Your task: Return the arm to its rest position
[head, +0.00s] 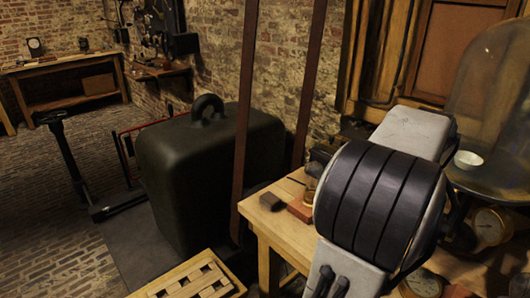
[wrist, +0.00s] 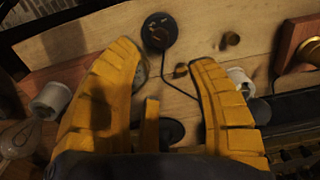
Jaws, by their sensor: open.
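My gripper (wrist: 164,56) shows in the wrist view with its two ribbed yellow fingers spread apart and nothing between the tips. It is above a light wooden surface (wrist: 200,30). A round black piece (wrist: 159,31) with a thin dark cord lies just beyond the fingertips. My arm fills the right of the head view, with its grey links and black ribbed joint over the wooden bench (head: 272,224). My gripper cannot be made out in the head view.
White cylindrical pieces (wrist: 50,100) and a glass bulb (wrist: 18,139) are near the fingers. A brown block (wrist: 296,45) is at right. In the head view, a large dark green case (head: 185,170) and a slatted crate (head: 195,282) are left of the bench.

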